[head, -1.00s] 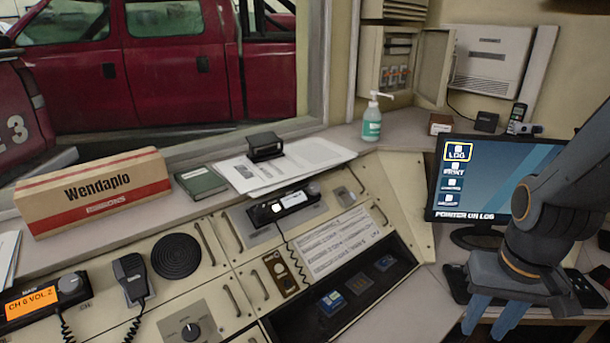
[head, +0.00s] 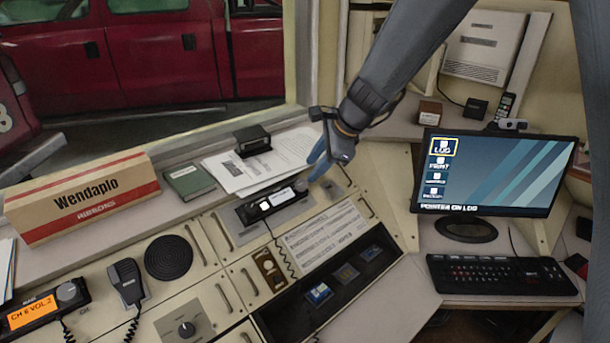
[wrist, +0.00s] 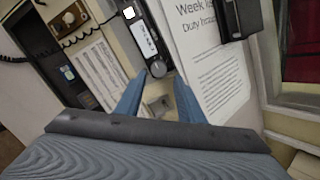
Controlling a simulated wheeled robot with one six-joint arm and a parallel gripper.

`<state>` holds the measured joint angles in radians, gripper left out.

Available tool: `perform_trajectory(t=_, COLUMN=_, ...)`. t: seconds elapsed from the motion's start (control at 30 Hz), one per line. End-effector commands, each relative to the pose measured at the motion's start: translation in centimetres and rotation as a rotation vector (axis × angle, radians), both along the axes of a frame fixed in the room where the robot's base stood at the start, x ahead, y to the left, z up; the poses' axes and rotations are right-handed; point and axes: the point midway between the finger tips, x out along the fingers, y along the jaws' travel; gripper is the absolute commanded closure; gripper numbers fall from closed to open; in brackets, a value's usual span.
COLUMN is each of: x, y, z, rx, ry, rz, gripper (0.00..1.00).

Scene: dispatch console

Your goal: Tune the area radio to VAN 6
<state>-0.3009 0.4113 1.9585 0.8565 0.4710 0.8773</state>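A black radio with a small white display (head: 275,202) is set in the sloped console, left of my gripper. Its text is too small to read in the head view. In the wrist view the same radio (wrist: 145,36) shows a round knob (wrist: 158,69) at its near end. My gripper (wrist: 160,78) is open and empty, its blue fingertips apart on either side of the line to the knob. In the head view my gripper (head: 316,166) hangs just above the radio's right end; I cannot tell whether it touches. A second radio (head: 38,311) at far left shows "CH 6 VOL 2" in orange.
Papers (head: 262,160) with a black box (head: 252,140) lie behind the radio. A coiled cord, a hand microphone (head: 128,283), a round speaker (head: 169,257) and a mode dial (head: 187,329) are on the console. A monitor (head: 495,175) and keyboard (head: 503,276) stand at right.

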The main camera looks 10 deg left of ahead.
Motion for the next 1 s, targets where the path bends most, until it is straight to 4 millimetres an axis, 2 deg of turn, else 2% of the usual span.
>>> perform_trajectory(t=0.3, x=1.2, y=1.8, z=-3.9, rx=-0.001, ry=0.004, rz=-0.002, gripper=0.65)
perform_trajectory(t=0.5, x=1.9, y=2.7, z=-5.7, rx=-0.002, ry=0.001, rz=-0.001, gripper=0.65)
perform_trajectory(t=0.9, x=2.1, y=3.0, z=-6.2, rx=-0.002, ry=0.0, rz=-0.002, gripper=0.65)
perform_trajectory(t=1.0, x=2.1, y=3.0, z=-6.2, rx=-0.002, ry=0.0, rz=-0.001, gripper=0.82)
